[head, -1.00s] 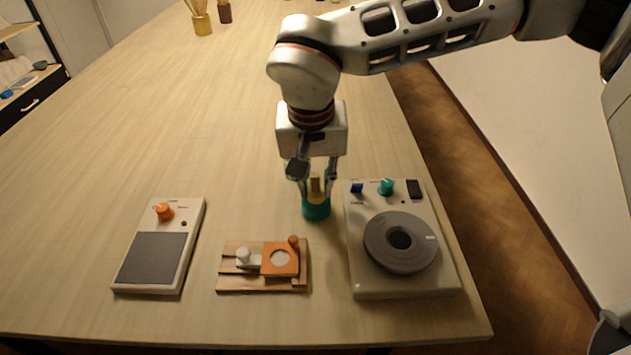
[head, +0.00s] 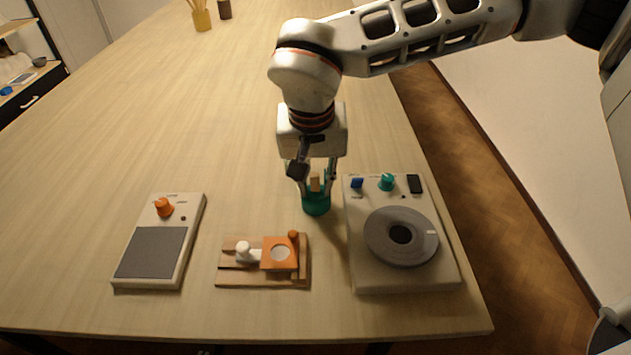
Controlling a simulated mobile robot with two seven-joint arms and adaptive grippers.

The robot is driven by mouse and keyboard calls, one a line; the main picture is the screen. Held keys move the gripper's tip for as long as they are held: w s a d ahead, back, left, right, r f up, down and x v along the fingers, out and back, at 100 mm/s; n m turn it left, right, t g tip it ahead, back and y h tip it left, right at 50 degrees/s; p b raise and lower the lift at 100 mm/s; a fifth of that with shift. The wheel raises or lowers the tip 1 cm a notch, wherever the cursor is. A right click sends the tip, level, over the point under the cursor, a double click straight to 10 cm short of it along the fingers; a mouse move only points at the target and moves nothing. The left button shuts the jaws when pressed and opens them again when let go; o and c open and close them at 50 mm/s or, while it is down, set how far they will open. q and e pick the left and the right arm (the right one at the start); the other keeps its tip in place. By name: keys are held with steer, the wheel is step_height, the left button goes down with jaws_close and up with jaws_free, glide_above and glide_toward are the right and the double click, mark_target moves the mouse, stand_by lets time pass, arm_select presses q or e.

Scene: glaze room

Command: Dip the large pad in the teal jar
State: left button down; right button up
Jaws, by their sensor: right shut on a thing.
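The teal jar (head: 316,205) stands on the table, just left of the wheel device. My right gripper (head: 317,181) is directly above it, pointing down, and is shut on the small wooden handle (head: 315,184) of a pad. The handle stands upright at the jar's mouth, with its lower end inside the rim. The pad's head is hidden in the jar, so I cannot tell its size or how deep it sits. My left gripper is not in view.
A grey wheel device (head: 400,285) with knobs stands close on the jar's right. A wooden jig with an orange plate (head: 279,253) lies in front, and a scale-like box (head: 151,252) at left. A yellow pot (head: 202,20) stands far back. The table's middle is clear.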

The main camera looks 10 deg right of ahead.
mark_target(316, 174)
steer(key=shift+s+d+f, duration=0.1)
steer(key=shift+s+f, duration=0.3)
steer(key=shift+f, duration=0.5)
steer(key=shift+s+f, duration=0.2)
steer(key=shift+f, duration=0.2)
steer(key=shift+r, duration=0.15)
steer(key=shift+w+r+p, duration=0.15)
steer(key=shift+r+p, duration=0.35)
steer(key=shift+r, duration=0.1)
steer(key=shift+w+r+p, duration=0.15)
steer(key=shift+r+p, duration=0.35)
steer(key=shift+r, duration=0.1)
jaws_close()
steer(key=r+p, duration=0.3)
steer(key=r, duration=0.1)
steer(key=shift+w, duration=0.2)
